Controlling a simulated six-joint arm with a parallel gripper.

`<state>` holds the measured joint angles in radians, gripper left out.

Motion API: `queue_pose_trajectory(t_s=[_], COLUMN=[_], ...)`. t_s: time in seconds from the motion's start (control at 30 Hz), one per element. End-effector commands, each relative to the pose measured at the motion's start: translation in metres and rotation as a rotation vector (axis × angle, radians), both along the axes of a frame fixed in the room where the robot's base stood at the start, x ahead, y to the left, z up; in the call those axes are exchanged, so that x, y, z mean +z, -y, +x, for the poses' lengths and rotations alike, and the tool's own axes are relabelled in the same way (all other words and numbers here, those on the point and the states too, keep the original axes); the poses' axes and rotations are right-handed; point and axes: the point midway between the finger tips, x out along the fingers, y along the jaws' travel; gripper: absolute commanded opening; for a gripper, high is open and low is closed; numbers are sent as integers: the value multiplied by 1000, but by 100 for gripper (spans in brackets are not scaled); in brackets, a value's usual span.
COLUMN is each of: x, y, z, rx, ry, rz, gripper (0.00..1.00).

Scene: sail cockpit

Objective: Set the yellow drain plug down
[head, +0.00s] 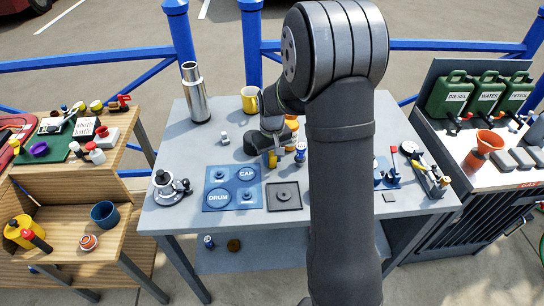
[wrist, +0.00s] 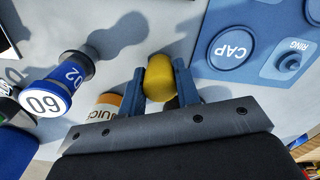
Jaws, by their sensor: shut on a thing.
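The yellow drain plug (wrist: 158,79) is between the two blue fingers of my gripper (wrist: 159,72) in the wrist view, with its rounded yellow face showing. My gripper (head: 268,150) is shut on it above the grey table (head: 226,108). In the head view the yellow plug (head: 272,160) shows small below the wrist, near the table's middle. I cannot tell whether it touches the table. Its lower part is hidden in the fingers.
A blue board (head: 233,187) marked DRUM and CAP and a dark square plate (head: 283,196) lie in front. A blue-and-white cylinder (head: 300,152) stands close right. A juice container (wrist: 106,102) is near the fingers. A steel flask (head: 195,92) and yellow mug (head: 250,100) stand behind.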

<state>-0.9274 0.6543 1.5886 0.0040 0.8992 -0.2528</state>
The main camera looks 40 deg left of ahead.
Motion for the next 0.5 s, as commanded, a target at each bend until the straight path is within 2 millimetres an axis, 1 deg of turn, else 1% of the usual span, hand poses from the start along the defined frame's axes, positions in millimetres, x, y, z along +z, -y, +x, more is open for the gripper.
queue_pose_trajectory(t_s=[0.07, 0.1, 0.17, 0.2, 0.5], x=[-3, -3, -3, -3, 0], y=[0, 0, 0, 0, 0], z=[0, 0, 0, 0, 0], rx=[0, 0, 0, 0, 0], ry=[-1, 0, 0, 0, 0], rz=[-2, -1, -1, -1, 0], gripper=[8, 35, 47, 51, 51])
